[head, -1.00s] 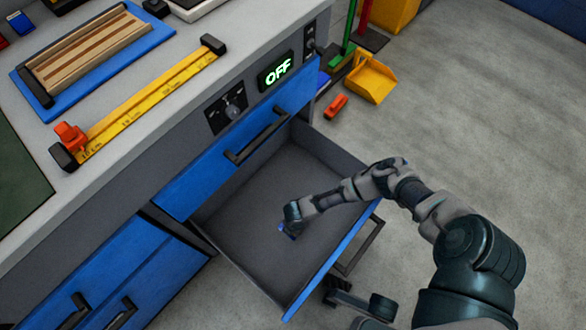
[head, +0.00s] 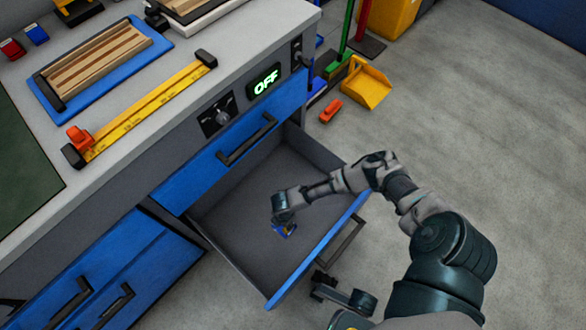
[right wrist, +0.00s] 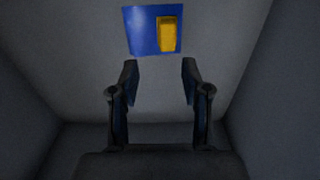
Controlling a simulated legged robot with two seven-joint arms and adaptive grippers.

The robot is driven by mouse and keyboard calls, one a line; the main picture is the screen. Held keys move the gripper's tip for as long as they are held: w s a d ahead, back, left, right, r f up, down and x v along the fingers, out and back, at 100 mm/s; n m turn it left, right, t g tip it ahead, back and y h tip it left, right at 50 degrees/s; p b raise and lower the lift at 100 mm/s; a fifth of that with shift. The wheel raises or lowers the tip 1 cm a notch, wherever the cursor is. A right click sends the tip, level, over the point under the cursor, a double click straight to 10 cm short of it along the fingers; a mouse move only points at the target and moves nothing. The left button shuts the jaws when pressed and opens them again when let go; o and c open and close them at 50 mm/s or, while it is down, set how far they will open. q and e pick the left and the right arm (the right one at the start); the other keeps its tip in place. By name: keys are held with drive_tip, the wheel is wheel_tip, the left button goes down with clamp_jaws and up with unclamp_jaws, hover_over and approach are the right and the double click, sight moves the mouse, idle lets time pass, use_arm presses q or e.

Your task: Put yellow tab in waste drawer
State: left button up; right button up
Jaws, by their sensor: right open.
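The yellow tab (right wrist: 168,34) shows in the right wrist view on a flat blue square (right wrist: 140,30), just beyond my fingertips and against the grey floor of the open drawer (head: 245,243). In the head view the blue square (head: 287,231) shows partly below my right gripper (head: 282,221), which hides some of it. In the right wrist view my right gripper (right wrist: 160,70) is open, with nothing between its fingers. I cannot tell the exact gap between fingertips and tab.
The drawer walls enclose my right gripper, with the blue front (head: 320,255) toward the open floor. A shut blue drawer (head: 235,155) sits above. On the bench lie a yellow ruler (head: 145,110) and a blue board with wooden strips (head: 100,68). An orange dustpan (head: 364,85) stands beyond.

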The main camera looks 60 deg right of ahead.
wheel_tip(320, 180, up, 4)
drive_tip(key=shift+r+p, duration=0.1)
drive_tip(key=shift+p, duration=0.6)
drive_tip(key=shift+s, duration=0.1)
